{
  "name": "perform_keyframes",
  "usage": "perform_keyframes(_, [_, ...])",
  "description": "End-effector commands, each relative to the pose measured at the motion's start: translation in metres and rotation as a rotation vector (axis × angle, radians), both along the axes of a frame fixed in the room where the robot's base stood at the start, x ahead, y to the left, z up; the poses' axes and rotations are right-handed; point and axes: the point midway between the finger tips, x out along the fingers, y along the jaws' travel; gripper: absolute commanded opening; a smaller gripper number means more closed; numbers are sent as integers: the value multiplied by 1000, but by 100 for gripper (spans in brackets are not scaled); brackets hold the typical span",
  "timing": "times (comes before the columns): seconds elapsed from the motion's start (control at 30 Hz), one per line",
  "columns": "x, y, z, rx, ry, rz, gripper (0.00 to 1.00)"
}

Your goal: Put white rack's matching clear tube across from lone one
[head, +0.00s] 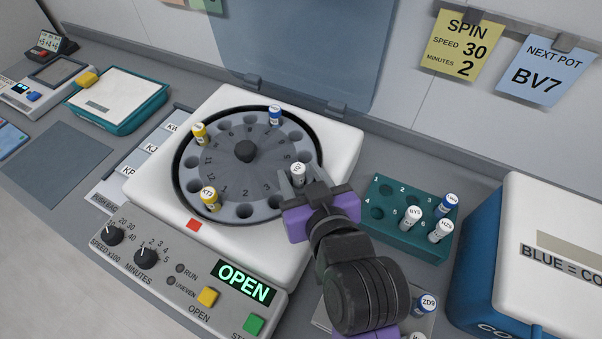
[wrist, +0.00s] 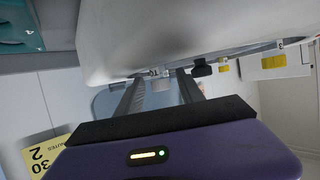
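The open centrifuge's rotor (head: 268,190) holds a yellow-capped tube (head: 200,134) at upper left. A blue-capped tube (head: 274,116) stands at the top, roughly opposite a second yellow-capped tube (head: 209,199). A white-capped tube (head: 298,172) stands upright at the right-hand rotor position, across from the upper-left yellow one. My gripper (head: 301,178) is around this tube, with fingers apart and apparent gaps beside it. In the wrist view the fingers (wrist: 160,85) are also spread. How deep the tube sits is hidden. A white rack (head: 322,318), mostly behind my arm, has a blue-capped tube ZD9 (head: 424,304).
A teal rack (head: 385,230) right of the centrifuge holds a blue-capped tube (head: 447,204) and white-capped tubes BY5 (head: 411,216) and HZ8 (head: 441,230). A blue-and-white cooler (head: 550,220) stands at far right. The centrifuge display (head: 245,283) reads OPEN; its raised lid (head: 300,50) is behind.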

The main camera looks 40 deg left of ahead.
Motion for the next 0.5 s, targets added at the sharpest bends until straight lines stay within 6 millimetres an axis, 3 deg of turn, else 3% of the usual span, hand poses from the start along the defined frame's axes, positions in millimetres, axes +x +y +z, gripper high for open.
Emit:
perform_keyframes(0.23, [-3,-5,5,2,-1,-1,45])
perform_keyframes(0.5, [-27,-45,24,4,-1,-3,45])
